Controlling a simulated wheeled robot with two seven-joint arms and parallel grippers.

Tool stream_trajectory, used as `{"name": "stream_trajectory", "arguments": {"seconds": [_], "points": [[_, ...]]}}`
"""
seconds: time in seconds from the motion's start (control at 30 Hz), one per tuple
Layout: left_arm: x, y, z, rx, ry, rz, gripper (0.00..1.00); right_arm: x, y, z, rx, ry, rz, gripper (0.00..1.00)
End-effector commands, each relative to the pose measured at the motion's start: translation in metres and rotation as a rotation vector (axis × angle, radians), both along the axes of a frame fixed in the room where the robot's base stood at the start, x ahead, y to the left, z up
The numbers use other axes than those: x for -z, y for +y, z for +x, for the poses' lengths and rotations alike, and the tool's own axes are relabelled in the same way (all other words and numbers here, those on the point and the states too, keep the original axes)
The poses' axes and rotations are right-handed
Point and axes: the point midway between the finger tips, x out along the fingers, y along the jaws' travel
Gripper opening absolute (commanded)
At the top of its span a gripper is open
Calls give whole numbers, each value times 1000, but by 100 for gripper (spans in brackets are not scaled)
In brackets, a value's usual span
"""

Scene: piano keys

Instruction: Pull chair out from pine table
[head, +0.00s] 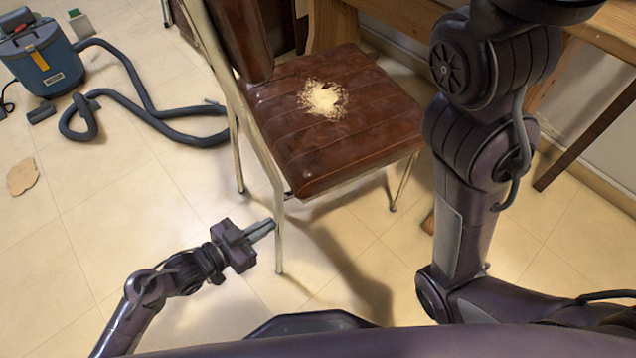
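The chair (345,150) has a dark brown padded seat with a torn patch of pale stuffing and a thin light frame. Its backrest is on the left of the seat. The pine table (400,15) is at the top right, behind and beside the chair, partly hidden by my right arm.
A blue vacuum cleaner (42,58) with a long dark hose (150,115) lies on the floor at the left. A flat tan scrap (23,176) lies at the left edge. The tiled floor left of the chair is mostly clear. A wall (600,130) is on the right.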

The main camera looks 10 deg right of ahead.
Motion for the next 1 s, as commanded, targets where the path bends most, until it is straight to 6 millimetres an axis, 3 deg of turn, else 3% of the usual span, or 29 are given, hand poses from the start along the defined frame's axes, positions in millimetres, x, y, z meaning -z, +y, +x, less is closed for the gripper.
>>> {"name": "stream_trajectory", "arguments": {"seconds": [1.0], "points": [[-2,43,-30,-1,-5,-3,0,-26,0,0,0,0,0,36]]}}
